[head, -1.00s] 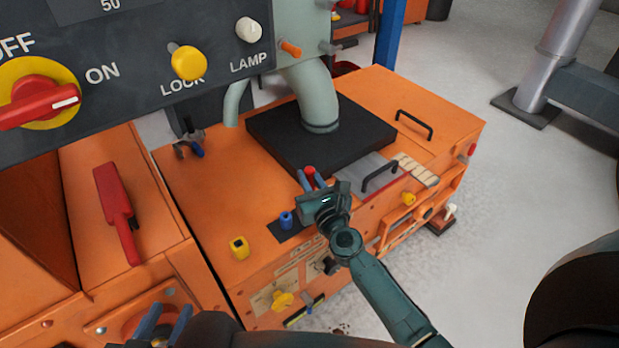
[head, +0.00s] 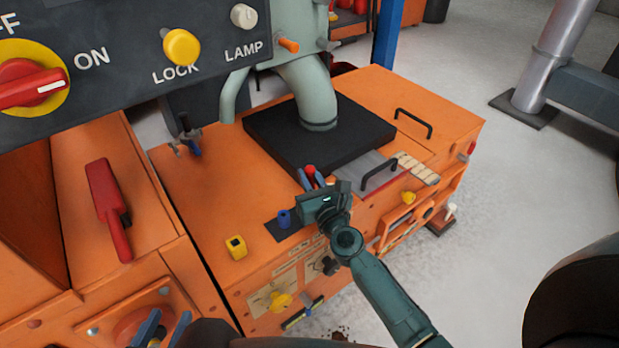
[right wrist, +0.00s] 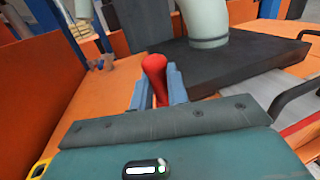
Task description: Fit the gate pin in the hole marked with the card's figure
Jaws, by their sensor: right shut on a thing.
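My right gripper (head: 312,178) is over the front part of the orange cabinet's top, beside the black plate. It is shut on a red-headed piece (right wrist: 154,78), which looks like the gate pin; its round head stands up between the blue fingers. Its lower end is hidden by my gripper in both views. A row of cream tags (head: 418,168) lies on the cabinet top to the right; any figures on it are too small to read. I cannot make out the card's figure. My left gripper (head: 164,326) is low at the left, its fingers apart and empty.
The black plate (head: 270,130) bears a pale green pipe (head: 316,95). Black handles (head: 412,122) rise from the cabinet top. The switch panel (head: 120,95) hangs upper left.

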